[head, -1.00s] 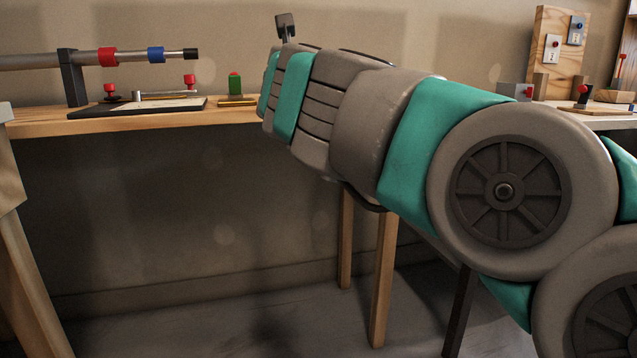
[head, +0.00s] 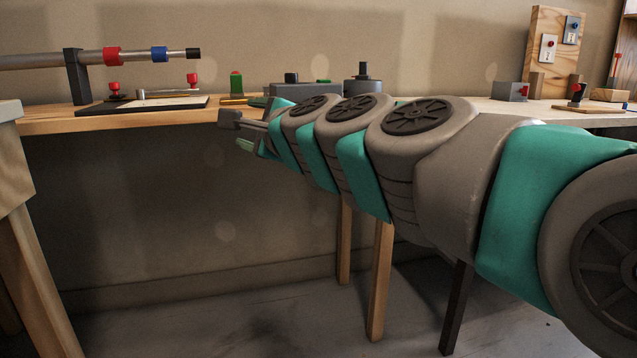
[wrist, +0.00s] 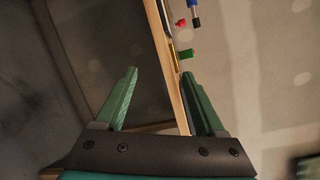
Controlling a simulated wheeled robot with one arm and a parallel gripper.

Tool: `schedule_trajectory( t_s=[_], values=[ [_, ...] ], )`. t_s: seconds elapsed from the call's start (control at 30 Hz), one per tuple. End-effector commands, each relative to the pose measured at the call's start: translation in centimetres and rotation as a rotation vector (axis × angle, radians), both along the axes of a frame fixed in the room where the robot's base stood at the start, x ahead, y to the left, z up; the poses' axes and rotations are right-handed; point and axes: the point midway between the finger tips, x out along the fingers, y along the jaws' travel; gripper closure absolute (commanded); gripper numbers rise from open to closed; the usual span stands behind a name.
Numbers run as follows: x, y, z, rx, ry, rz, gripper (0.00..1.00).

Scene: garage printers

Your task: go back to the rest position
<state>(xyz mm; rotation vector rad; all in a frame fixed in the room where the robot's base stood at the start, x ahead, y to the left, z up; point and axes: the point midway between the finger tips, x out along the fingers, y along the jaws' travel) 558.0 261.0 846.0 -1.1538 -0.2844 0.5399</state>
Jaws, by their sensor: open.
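My arm stretches from the lower right toward the bench, and my gripper (head: 238,132) is at its far end, in front of the bench's front edge. In the wrist view my gripper (wrist: 160,73) shows two green fingers spread wide apart. Nothing is between them but the view of the bench edge and wall beyond. In the head view the fingers are small and partly hidden by the wrist.
The wooden bench (head: 50,122) holds a pipe with red and blue rings (head: 135,56), a black-edged board (head: 140,106), a green block (head: 236,86) and grey devices (head: 290,90). A wooden panel with switches (head: 553,50) stands right. Floor below is open.

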Motion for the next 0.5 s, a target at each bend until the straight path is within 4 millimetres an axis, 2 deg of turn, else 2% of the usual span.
schedule_trajectory(
  t_s=[0.03,0.17,0.2,0.27,0.3,0.47,0.5],
  values=[
    [-1.4,-0.3,-3.3,-0.159,-0.007,0.054,0.28],
    [-5.3,-1.2,-11.5,-0.513,0.0,0.214,0.28],
    [-6.5,-1.9,-13.9,-0.605,0.011,0.264,0.28],
    [-8.3,-3.1,-17.3,-0.732,0.032,0.334,0.28],
    [-9.6,-4.1,-19.6,-0.813,0.049,0.381,0.28],
    [-15.3,-9.0,-27.7,-1.085,0.147,0.581,0.28],
    [-17.0,-10.4,-29.6,-1.14,0.179,0.637,0.28]
  ],
)
